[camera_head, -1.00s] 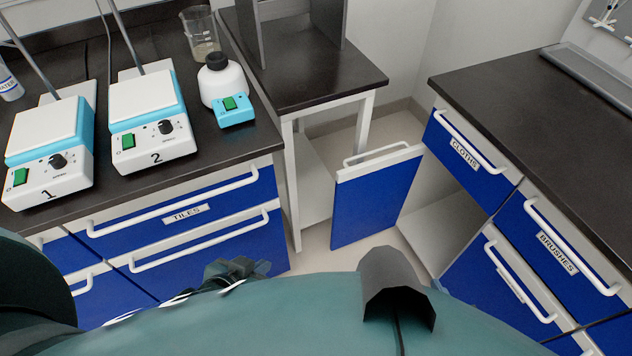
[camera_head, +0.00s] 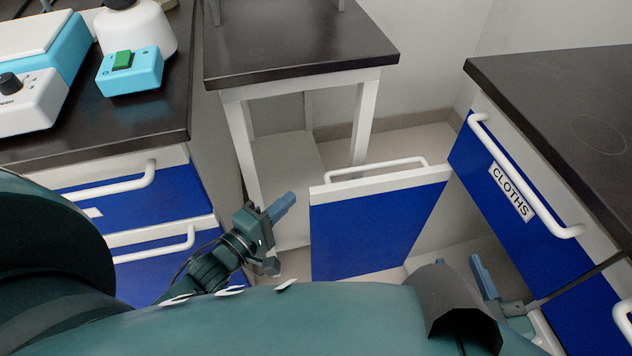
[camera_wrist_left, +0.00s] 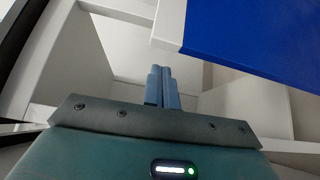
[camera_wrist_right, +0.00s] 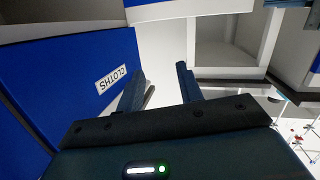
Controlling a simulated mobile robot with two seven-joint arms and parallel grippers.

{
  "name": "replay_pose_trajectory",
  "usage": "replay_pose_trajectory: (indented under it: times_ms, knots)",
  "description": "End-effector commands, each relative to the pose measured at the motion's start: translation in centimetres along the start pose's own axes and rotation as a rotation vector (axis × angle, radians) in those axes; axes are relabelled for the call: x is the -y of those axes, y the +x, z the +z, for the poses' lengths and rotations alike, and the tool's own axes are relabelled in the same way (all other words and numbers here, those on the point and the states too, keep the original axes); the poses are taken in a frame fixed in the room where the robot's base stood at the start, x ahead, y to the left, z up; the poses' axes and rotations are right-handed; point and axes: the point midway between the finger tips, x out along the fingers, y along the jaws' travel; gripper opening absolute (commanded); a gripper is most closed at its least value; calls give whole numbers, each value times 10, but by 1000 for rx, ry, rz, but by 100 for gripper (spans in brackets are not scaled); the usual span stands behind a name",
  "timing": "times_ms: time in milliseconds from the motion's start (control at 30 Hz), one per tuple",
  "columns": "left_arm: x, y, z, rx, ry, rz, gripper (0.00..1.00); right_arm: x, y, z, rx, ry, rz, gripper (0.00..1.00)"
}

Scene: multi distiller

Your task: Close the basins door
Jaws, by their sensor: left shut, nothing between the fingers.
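The blue basins door (camera_head: 375,228) has a white edge and a white bar handle (camera_head: 376,168). It stands swung open, out from the right cabinet under the CLOTHS drawer. The door also shows at the top right of the left wrist view (camera_wrist_left: 255,35). My left gripper (camera_head: 283,206) is shut and empty, just left of the door's free edge and apart from it. Its closed fingers show in the left wrist view (camera_wrist_left: 162,85). My right gripper (camera_head: 482,277) is open near the right cabinet, partly hidden by my body; its spread fingers show in the right wrist view (camera_wrist_right: 160,85).
The CLOTHS drawer (camera_head: 512,195) is closed above the open cabinet. A small dark-topped table (camera_head: 295,50) stands behind the door. The left counter (camera_head: 150,115) has blue drawers and lab devices. Floor shows between the table and the door.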

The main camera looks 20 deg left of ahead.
Motion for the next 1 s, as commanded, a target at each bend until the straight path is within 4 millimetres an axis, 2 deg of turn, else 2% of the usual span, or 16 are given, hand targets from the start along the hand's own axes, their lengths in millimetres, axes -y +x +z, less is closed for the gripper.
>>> replay_pose_trajectory:
  times_ms: [533,700,1000]
  knots:
    - [0,85,1,3,-8,6,0,6,4,-2,-149,-50,-5,36]
    - [0,96,1,3,-9,4,0,7,4,-3,-172,-57,-7,36]
    - [-1,98,1,3,-9,3,0,7,4,-4,-177,-59,-7,36]
